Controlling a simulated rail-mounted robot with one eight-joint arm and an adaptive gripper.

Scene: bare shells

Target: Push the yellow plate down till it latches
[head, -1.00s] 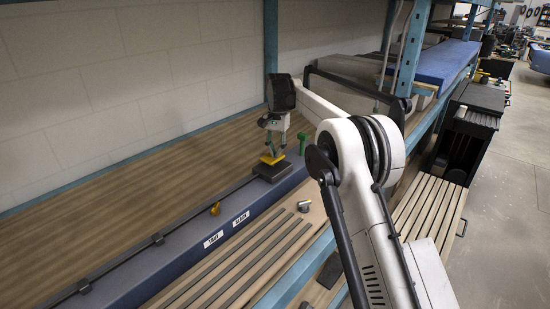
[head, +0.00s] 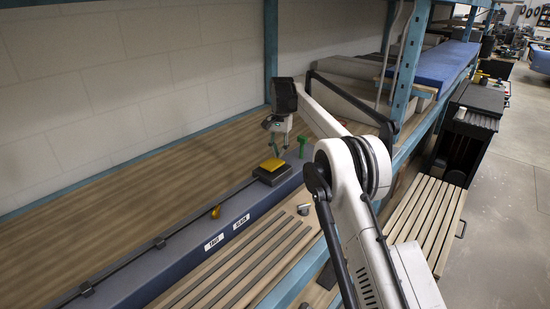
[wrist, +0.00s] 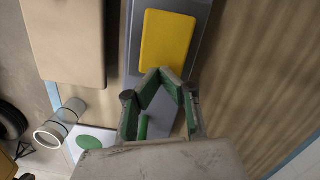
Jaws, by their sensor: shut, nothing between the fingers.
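The yellow plate (head: 272,164) sits on top of a dark block (head: 268,178) on the blue-grey beam in the head view. In the wrist view the yellow plate (wrist: 167,40) lies just beyond my fingertips. My gripper (head: 277,152) is above and just behind the plate in the head view; it also shows in the wrist view (wrist: 160,72), with its green-lined fingers meeting at the tips, empty. Whether the tips touch the plate, and whether the plate is latched, I cannot tell.
A green upright piece (head: 302,145) stands right of the plate. A yellow knob (head: 215,211) and two white labels are nearer on the beam (head: 150,276). A metal cylinder (head: 303,209) stands on the wooden surface in front. A blue shelf post (head: 271,60) rises behind.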

